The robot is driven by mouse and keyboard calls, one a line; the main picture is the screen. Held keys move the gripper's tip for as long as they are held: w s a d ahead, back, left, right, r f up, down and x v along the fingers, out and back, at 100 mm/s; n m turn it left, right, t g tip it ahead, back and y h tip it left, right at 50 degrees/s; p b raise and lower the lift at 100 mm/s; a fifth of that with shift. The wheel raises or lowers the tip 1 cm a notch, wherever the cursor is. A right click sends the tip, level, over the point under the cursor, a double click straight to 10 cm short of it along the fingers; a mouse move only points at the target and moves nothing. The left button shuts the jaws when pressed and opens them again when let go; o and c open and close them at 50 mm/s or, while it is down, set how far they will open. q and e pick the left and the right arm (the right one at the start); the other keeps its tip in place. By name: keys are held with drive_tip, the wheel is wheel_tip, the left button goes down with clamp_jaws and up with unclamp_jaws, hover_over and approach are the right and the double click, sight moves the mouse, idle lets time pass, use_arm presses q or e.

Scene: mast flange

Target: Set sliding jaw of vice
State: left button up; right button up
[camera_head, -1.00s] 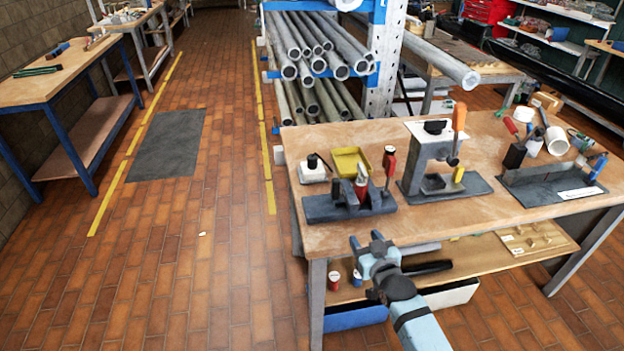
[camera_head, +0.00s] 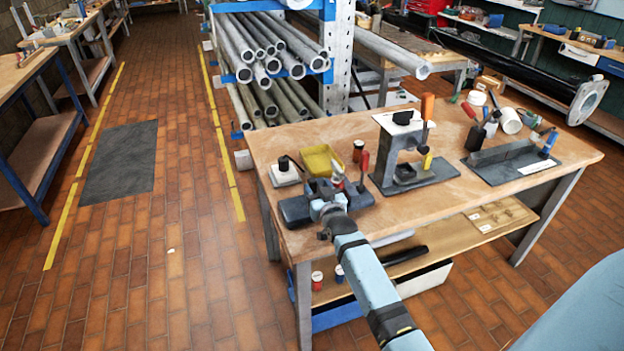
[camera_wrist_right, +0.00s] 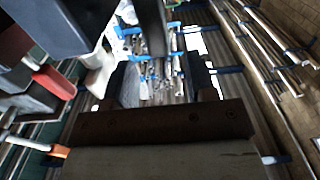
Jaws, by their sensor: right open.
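The vice appears to be the low dark grey fixture (camera_head: 295,210) at the near left corner of the workbench; red-handled parts (camera_head: 363,167) rise at its right. My right gripper (camera_head: 328,193) is at the middle of this fixture and hides part of it, including where the sliding jaw would show. It is open; I cannot tell whether it touches the fixture. In the right wrist view its dark fingers (camera_wrist_right: 165,80) stand apart, with a dark upright part (camera_wrist_right: 152,30) beyond or between them. A red handle (camera_wrist_right: 52,82) shows at the left there. My left gripper is not in view.
On the workbench (camera_head: 450,205) stand a yellow tray (camera_head: 320,160), a small white box (camera_head: 285,175), a press-like stand with an orange handle (camera_head: 427,106), and a dark angled tray (camera_head: 510,165). Racked pipes (camera_head: 268,65) are behind.

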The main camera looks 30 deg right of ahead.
sight(313, 183)
drive_tip(key=shift+x, duration=2.25)
drive_tip(key=shift+c, duration=0.2)
clamp_jaws()
drive_tip(key=shift+a, duration=0.15)
